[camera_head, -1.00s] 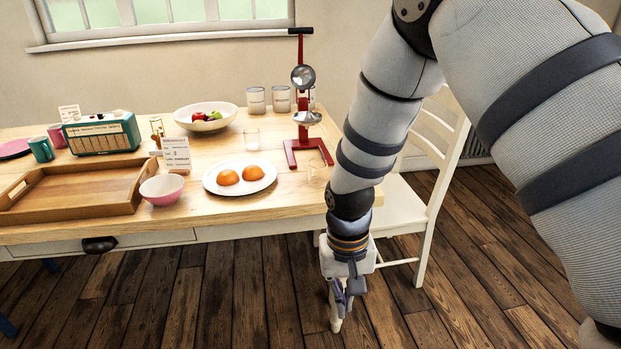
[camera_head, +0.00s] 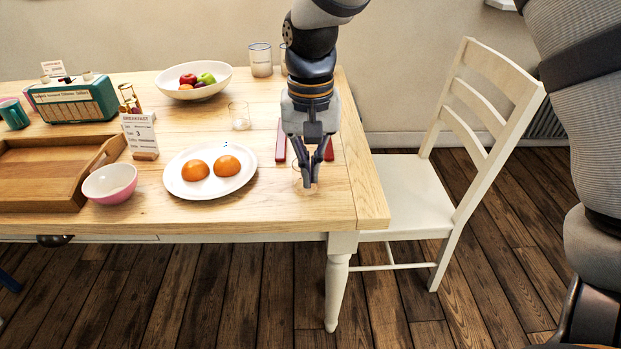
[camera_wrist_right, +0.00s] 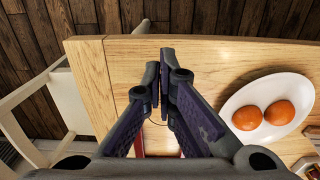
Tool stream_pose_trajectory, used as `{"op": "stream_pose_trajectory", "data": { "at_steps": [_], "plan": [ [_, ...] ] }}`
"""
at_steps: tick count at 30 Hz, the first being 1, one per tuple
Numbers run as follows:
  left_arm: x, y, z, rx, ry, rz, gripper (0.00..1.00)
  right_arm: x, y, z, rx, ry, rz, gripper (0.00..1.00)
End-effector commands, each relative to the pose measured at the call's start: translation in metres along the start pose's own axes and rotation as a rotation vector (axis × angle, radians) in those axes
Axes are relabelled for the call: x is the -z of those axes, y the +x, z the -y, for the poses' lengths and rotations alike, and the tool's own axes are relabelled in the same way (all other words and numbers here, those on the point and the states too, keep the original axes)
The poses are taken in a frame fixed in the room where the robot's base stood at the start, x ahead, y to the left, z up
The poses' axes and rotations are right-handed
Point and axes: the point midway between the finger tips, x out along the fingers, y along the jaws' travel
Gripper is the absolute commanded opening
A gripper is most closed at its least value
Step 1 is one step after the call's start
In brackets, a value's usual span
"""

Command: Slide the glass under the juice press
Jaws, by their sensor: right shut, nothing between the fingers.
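My right gripper (camera_head: 308,184) is shut and empty, pointing down over the right end of the table; its fingers (camera_wrist_right: 160,60) also show together in the wrist view. A clear, faint glass (camera_head: 298,174) is right behind the fingertips and partly hidden by them; I cannot tell whether they touch it. The juice press shows only parts of its red base (camera_head: 281,142) on either side of the gripper; my arm hides the rest. My left gripper is not in view.
A white plate (camera_head: 175,184) with two orange halves lies left of the gripper. Another small glass (camera_head: 239,118) stands behind it. A pink bowl (camera_head: 110,182), wooden tray (camera_head: 45,172), fruit bowl (camera_head: 193,88) and tall glasses (camera_head: 260,60) stand around. A white chair (camera_head: 415,192) is at the right.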

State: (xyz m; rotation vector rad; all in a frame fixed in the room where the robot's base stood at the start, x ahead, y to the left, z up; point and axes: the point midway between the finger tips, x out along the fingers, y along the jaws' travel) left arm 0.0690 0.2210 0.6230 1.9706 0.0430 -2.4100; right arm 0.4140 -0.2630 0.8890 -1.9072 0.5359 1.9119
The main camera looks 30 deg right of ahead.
Motion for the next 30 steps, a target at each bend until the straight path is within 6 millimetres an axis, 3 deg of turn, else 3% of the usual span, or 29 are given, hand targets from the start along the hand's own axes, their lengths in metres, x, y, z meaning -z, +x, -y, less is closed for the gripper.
{"op": "stream_pose_trajectory", "data": {
  "at_steps": [5,17,24,30],
  "plan": [
    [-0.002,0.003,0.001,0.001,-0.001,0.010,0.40,0.000,0.017,0.000,-0.003,0.001,0.005,0.00],
    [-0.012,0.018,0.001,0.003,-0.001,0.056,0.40,-0.001,0.105,-0.001,-0.004,0.001,0.008,0.00],
    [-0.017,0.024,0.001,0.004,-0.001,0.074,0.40,0.034,0.102,0.000,0.000,0.000,0.000,0.00],
    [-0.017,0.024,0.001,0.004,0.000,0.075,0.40,0.040,0.099,0.000,0.001,0.000,-0.001,0.00]
  ]
}}
